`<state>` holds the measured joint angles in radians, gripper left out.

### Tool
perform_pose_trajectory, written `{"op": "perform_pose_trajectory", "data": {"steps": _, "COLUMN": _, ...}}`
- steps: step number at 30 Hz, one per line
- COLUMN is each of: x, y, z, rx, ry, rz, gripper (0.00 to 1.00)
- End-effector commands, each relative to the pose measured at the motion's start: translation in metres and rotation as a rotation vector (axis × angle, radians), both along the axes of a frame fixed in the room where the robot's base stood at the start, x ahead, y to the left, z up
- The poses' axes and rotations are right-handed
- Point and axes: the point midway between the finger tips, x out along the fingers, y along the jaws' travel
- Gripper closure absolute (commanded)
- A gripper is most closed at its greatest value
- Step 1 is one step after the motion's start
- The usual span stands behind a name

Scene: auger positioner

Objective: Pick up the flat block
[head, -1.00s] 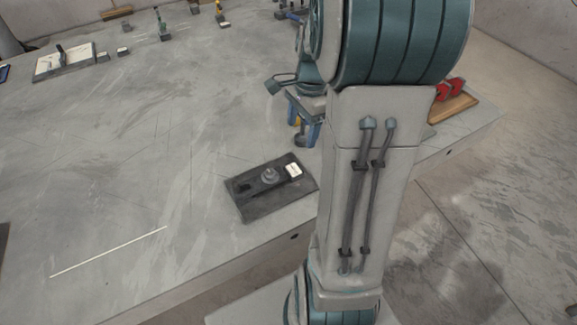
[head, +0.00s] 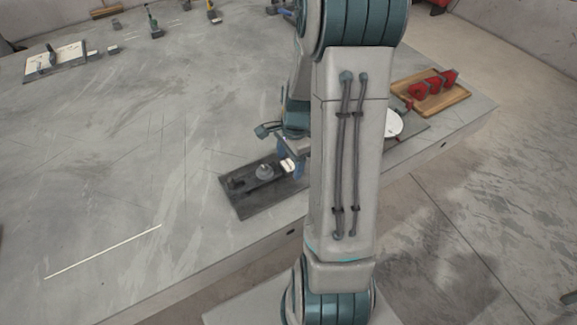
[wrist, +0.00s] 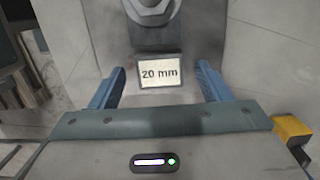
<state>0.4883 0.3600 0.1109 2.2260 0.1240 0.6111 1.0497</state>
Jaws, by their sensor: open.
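A small pale block (head: 287,165) sits at the right end of a dark board (head: 250,205), beside a round grey knob. In the wrist view a pale rectangular face marked "20 mm" (wrist: 160,73) appears between my fingers; it looks like the same block. I cannot tell for sure that it is the flat block. My gripper (wrist: 158,72) is open, with one blue finger on each side of the label and visible gaps to both. In the head view my arm partly hides the gripper and the board's right end.
The grey knob (head: 264,171) stands close to the block, and its base shows in the wrist view (wrist: 150,12). A wooden board (head: 432,95) with red pieces and a white disc (head: 394,124) lie to the right. The table (head: 110,170) is largely clear at left.

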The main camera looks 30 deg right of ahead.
Motion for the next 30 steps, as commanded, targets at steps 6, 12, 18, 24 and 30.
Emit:
{"op": "perform_pose_trajectory", "data": {"steps": 6, "x": 0.0, "y": 0.001, "z": -0.005, "rx": 0.0, "ry": -0.001, "rz": 0.0, "gripper": 0.29}}
{"op": "perform_pose_trajectory", "data": {"steps": 12, "x": 0.0, "y": 0.001, "z": -0.005, "rx": 0.0, "ry": -0.001, "rz": 0.0, "gripper": 0.6}}
{"op": "perform_pose_trajectory", "data": {"steps": 18, "x": 0.0, "y": 0.001, "z": -0.004, "rx": -0.001, "ry": -0.002, "rz": 0.0, "gripper": 0.87}}
{"op": "perform_pose_trajectory", "data": {"steps": 24, "x": 0.0, "y": 0.0, "z": -0.003, "rx": -0.001, "ry": -0.002, "rz": 0.0, "gripper": 0.87}}
{"op": "perform_pose_trajectory", "data": {"steps": 30, "x": 0.001, "y": 0.0, "z": 0.009, "rx": -0.002, "ry": -0.004, "rz": 0.0, "gripper": 0.87}}
